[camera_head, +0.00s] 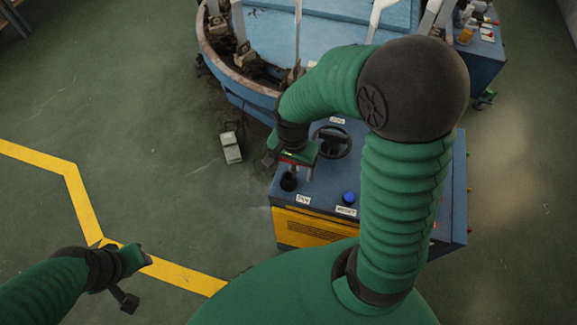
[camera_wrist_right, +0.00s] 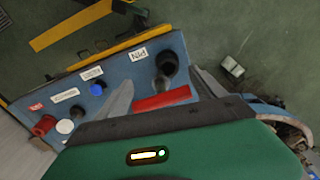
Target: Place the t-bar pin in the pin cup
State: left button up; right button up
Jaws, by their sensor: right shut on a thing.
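My right gripper (camera_head: 300,166) reaches down over the console in the head view. It is shut on the t-bar pin, whose red crossbar (camera_wrist_right: 162,100) shows between the grey fingers in the wrist view. The black pin cup (camera_head: 289,182) stands on the blue console top beside the "PIN" label (camera_head: 303,199). It also shows in the wrist view (camera_wrist_right: 170,60), just beyond the red bar. The pin's lower end is not clear, and I cannot tell whether it touches the cup. My left gripper (camera_head: 137,276) hangs over open floor at lower left, its fingers unclear.
The console (camera_head: 390,205) carries a black handwheel (camera_head: 333,142) and a blue knob (camera_head: 349,198). A red knob (camera_wrist_right: 44,125) shows in the wrist view. A round blue machine (camera_head: 262,97) stands behind. A grey pedal (camera_head: 231,148) lies on the floor, which is clear at left.

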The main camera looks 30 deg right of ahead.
jog(key=shift+w+a, duration=0.5)
jog(key=shift+w, duration=0.15)
notch_tip(320, 180, down, 3)
jog(key=shift+d+f, duration=0.2)
jog(key=shift+f, duration=0.15)
jog(key=shift+w+d, duration=0.15)
jog(key=o, duration=1.2)
jog(key=shift+d, duration=0.1)
jog(key=o, duration=0.4)
jog(key=shift+a, duration=0.2)
jog(key=shift+c, duration=0.2)
jog(key=shift+a+r, duration=0.1)
jog(key=shift+a, duration=0.05)
jog(key=shift+r, duration=0.2)
notch_tip(320, 180, up, 11)
jog(key=shift+f+p, duration=0.15)
jog(key=shift+p, duration=0.35)
jog(key=shift+r, duration=0.3)
pick_arm(q)
jog(key=shift+a+r, duration=0.1)
jog(key=shift+r, duration=0.45)
pick_arm(e)
jog(key=s+a+f+n+t, duration=0.2)
jog(key=s+a+f+n, duration=0.2)
jog(key=n, duration=0.7)
jog(key=shift+f+t, duration=0.3)
jog(key=shift+f, duration=0.05)
